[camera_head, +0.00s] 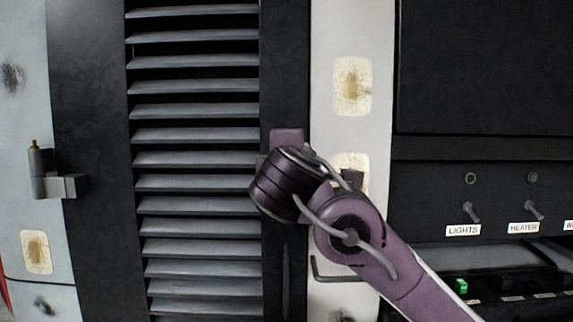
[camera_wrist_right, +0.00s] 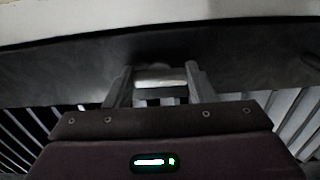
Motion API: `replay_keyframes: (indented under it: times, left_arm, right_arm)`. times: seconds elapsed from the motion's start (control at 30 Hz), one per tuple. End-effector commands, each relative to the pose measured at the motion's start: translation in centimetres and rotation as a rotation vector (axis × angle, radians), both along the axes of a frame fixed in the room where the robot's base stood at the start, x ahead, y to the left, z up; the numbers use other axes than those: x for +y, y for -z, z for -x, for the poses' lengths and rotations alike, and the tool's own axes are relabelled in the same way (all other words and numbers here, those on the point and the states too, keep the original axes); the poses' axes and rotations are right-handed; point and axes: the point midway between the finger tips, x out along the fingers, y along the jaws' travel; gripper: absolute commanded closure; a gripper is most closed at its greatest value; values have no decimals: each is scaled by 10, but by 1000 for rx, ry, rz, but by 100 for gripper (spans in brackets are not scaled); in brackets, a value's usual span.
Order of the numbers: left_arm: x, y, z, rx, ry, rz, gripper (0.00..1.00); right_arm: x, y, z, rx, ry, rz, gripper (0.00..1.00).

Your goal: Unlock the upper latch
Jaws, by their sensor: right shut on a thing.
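The upper latch (camera_wrist_right: 160,77) shows in the right wrist view as a pale metal piece on the dark frame of the louvred door. My right gripper (camera_wrist_right: 160,86) has one finger on each side of it and is shut on it. In the head view my right arm comes in from the lower right, and its wrist covers the latch and the fingertips. The louvred door (camera_head: 288,60) stands upright and looks closed against the white post. The latch's exact position cannot be told. My left gripper is in neither view.
A hinge (camera_head: 58,186) is on the door's left edge. A thin bent grey rod (camera_head: 334,278) shows below my wrist by the white post (camera_head: 350,30). To the right is a dark panel with toggle switches labelled LIGHTS (camera_head: 463,230) and HEATER (camera_head: 523,227).

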Motion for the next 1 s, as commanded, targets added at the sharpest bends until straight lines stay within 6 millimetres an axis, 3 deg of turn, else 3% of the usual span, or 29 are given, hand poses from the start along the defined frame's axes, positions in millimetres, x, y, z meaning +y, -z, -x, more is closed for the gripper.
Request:
replay_keyframes:
  times: [0.47,0.5,0.63,1.0]
  left_arm:
    - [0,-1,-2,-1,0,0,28]
    - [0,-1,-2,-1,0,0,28]
    - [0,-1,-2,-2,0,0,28]
    - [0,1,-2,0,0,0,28]
  right_arm:
    - [0,1,0,2,1,-13,73]
    - [0,1,0,2,1,-13,45]
    - [0,1,0,1,1,-12,28]
    - [1,1,7,0,-2,-11,28]
